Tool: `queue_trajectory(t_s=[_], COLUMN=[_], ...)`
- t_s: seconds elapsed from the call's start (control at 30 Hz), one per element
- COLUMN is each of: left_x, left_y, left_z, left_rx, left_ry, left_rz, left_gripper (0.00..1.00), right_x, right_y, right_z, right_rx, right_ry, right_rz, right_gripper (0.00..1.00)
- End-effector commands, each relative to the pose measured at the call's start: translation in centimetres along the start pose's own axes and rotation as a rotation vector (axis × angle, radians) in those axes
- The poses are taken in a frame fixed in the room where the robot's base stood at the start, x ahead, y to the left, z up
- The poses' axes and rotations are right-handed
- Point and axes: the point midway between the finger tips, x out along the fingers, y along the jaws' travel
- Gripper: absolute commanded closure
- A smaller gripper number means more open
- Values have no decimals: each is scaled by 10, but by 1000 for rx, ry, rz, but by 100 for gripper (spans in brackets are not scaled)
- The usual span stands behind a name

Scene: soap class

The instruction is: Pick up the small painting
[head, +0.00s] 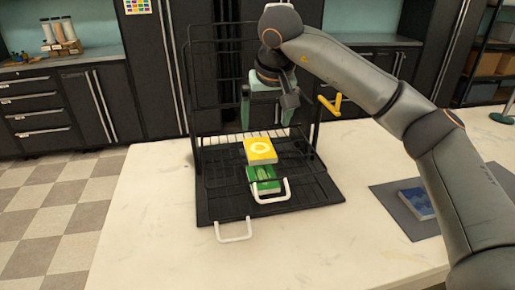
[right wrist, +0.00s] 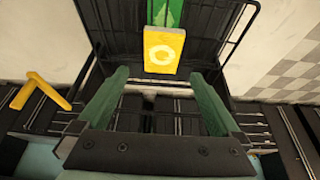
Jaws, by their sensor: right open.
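A small yellow block with a pale ring on its face (head: 260,150) rests in the black wire rack, above and overlapping a green block (head: 265,182). A blue block (head: 416,203) lies on a grey mat at the right. I cannot tell which of these is the small painting. My right gripper (head: 267,108) is above and behind the yellow block, fingers apart and empty. In the right wrist view, the yellow block (right wrist: 164,50) is just beyond the open green fingers (right wrist: 160,78), not between them. The green block (right wrist: 165,12) is partly cut off there. My left gripper is not in view.
The black wire rack (head: 218,205) has tall upright wire sides and white handles (head: 234,231) at the front. The grey mat (head: 400,225) lies right. The pale counter (head: 150,220) is clear at left.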

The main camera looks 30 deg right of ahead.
Motion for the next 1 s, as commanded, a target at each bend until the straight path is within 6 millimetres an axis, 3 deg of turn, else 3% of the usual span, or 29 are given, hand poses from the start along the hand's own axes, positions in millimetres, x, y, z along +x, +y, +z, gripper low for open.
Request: queue_trajectory(t_s=[0.2, 0.43, 0.7, 1.0], left_x=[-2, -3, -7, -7], left_y=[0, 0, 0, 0], left_z=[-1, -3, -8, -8], left_rx=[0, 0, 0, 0], left_ry=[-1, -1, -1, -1], left_rz=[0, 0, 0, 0], left_gripper=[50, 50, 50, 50], right_x=[39, 57, 95, 102], right_y=[-1, -2, -5, -5], right_z=[0, 0, -2, -2], right_rx=[2, 1, 2, 1], right_ry=[-4, -3, -5, -2], right_rz=[-1, -2, -4, -5], right_gripper=[0, 0, 0, 0])
